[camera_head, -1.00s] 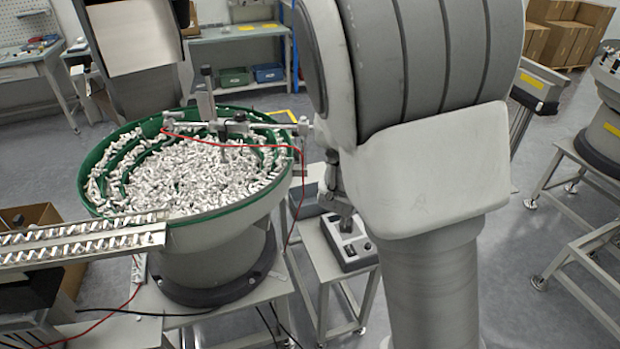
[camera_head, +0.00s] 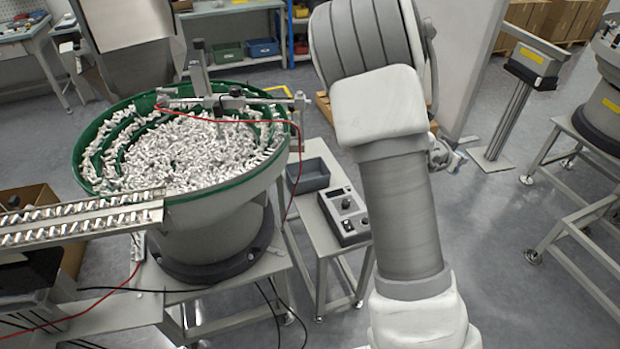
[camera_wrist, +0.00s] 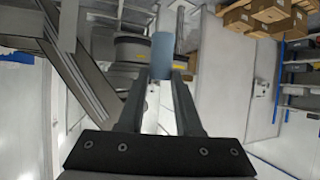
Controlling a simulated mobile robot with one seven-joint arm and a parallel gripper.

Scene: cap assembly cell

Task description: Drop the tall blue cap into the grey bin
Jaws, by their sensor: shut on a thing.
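The tall blue cap (camera_wrist: 162,52) shows in the wrist view as a blue-grey cylinder between the fingertips. My gripper (camera_wrist: 161,76) is shut on it, and the cap sticks out past the tips. The cap cannot be made out in the head view. The grey bin (camera_head: 308,178) is a small open tray on the small stand, right of the bowl feeder in the head view. My arm is to the right of the bin and does not cover it. The bin's visible inside looks empty.
A control box (camera_head: 345,215) sits in front of the bin on the same stand (camera_head: 325,250). The large green-rimmed bowl feeder (camera_head: 215,230), full of small parts, stands to the left. A red cable (camera_head: 299,165) hangs between feeder and bin. A post-mounted unit (camera_head: 535,60) stands at right.

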